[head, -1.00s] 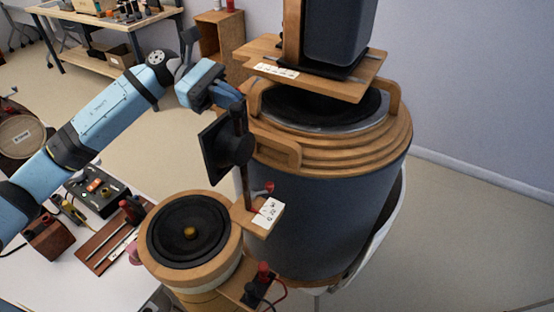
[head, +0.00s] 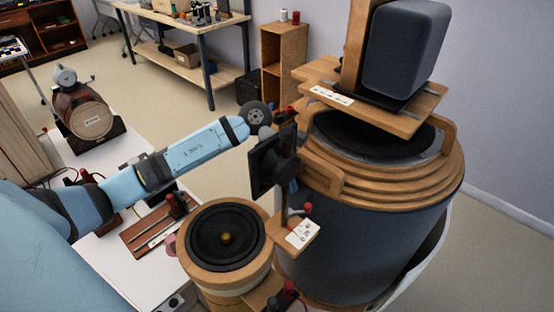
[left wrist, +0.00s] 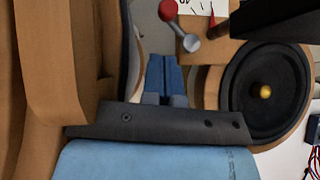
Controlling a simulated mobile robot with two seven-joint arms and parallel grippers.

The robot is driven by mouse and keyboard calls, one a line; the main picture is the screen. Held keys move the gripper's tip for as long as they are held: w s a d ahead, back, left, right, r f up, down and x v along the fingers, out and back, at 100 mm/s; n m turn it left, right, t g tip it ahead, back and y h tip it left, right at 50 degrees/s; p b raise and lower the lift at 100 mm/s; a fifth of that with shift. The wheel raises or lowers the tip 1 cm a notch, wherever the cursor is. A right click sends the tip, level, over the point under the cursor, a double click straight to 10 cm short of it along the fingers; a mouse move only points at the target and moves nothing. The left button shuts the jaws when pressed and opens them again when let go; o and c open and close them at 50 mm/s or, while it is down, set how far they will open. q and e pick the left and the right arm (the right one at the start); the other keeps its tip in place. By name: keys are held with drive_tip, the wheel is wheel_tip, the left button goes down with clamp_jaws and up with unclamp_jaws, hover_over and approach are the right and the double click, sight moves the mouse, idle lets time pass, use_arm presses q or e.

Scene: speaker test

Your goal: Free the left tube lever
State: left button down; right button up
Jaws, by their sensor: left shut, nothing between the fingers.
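A small lever with a red knob (head: 308,209) sits on a wooden bracket beside a white marked card (head: 303,233). In the left wrist view the red knob (left wrist: 168,10) tops a grey lever arm (left wrist: 182,30), just beyond my fingertips. My left gripper (left wrist: 166,60) shows there with its blue fingers together and empty, pointing at the bracket and apart from the lever. In the head view my left gripper is mostly hidden behind the black square speaker plate (head: 266,166) on its post. My right gripper is not in view.
The large dark drum (head: 365,235) with wooden rings stands close to the right of the lever. A round black speaker in a wooden ring (head: 195,275) is in front. A grey speaker box (head: 408,48) stands above the drum. A white table (head: 130,280) lies left.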

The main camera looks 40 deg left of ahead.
sight(305, 205)
use_arm(q)
drive_tip(key=shift+s+d+r+p, duration=0.15)
drive_tip(key=shift+s+d, duration=0.1)
drive_tip(key=shift+d, duration=0.55)
drive_tip(key=shift+s+d+p, duration=0.15)
drive_tip(key=shift+s+d, duration=0.05)
drive_tip(key=shift+d, duration=0.6)
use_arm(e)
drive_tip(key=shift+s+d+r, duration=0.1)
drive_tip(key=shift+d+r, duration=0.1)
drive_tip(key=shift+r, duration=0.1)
use_arm(q)
drive_tip(key=b, duration=0.3)
drive_tip(key=d+b, duration=0.1)
drive_tip(key=b, duration=0.3)
drive_tip(key=shift+s+f, duration=0.2)
drive_tip(key=shift+f, duration=0.15)
drive_tip(key=shift+a+r+b, duration=0.3)
drive_tip(key=shift+a+b, duration=0.25)
drive_tip(key=shift+b, duration=0.4)
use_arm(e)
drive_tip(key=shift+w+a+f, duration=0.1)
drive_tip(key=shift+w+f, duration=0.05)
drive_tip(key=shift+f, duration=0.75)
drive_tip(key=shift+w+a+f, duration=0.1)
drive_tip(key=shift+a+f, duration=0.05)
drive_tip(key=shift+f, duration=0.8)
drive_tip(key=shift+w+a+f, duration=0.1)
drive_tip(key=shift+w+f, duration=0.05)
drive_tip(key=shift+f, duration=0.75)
